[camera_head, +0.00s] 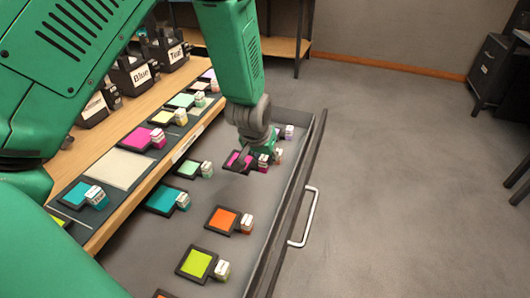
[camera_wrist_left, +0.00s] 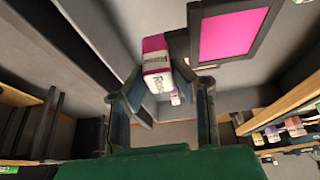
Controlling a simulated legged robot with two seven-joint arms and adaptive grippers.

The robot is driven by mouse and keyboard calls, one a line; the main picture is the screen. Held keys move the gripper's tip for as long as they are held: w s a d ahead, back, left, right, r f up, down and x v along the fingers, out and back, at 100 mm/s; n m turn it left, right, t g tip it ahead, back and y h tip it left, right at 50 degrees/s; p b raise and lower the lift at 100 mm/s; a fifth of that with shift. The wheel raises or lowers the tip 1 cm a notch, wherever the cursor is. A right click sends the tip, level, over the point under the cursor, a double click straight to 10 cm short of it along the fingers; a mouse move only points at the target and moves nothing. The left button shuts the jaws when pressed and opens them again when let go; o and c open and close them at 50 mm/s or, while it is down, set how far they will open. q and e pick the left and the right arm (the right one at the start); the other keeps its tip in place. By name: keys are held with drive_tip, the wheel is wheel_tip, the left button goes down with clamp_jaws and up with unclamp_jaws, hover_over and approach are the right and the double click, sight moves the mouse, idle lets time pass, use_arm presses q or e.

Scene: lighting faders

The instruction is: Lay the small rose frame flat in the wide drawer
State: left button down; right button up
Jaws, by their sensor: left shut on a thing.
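The small rose frame (camera_head: 238,161) has a dark border, a magenta panel and a white-and-magenta label block (camera_head: 263,163) on its side. My left gripper (camera_head: 262,150) is shut on this block, over the far part of the open wide drawer (camera_head: 249,263). In the left wrist view, the block (camera_wrist_left: 156,66) sits between the fingers (camera_wrist_left: 166,97), and the pink panel (camera_wrist_left: 232,35) shows beside it. I cannot tell whether the frame touches the drawer floor. My right gripper is not in view.
In the drawer lie a teal frame (camera_head: 161,198), a green frame (camera_head: 188,169), an orange frame (camera_head: 222,220) and a lime frame (camera_head: 196,264). Other blocks (camera_head: 288,131) stand close beyond the gripper. The drawer front has a handle (camera_head: 304,217). More frames lie on the counter (camera_head: 98,203) at left.

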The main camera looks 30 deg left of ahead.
sight(263, 172)
use_arm(q)
drive_tip(key=shift+f+b, duration=1.3)
drive_tip(key=shift+f, duration=2)
drive_tip(key=shift+s, duration=0.1)
drive_tip(key=shift+f+b, duration=0.35)
drive_tip(key=shift+f, duration=0.8)
drive_tip(key=c, duration=1.3)
unclamp_jaws()
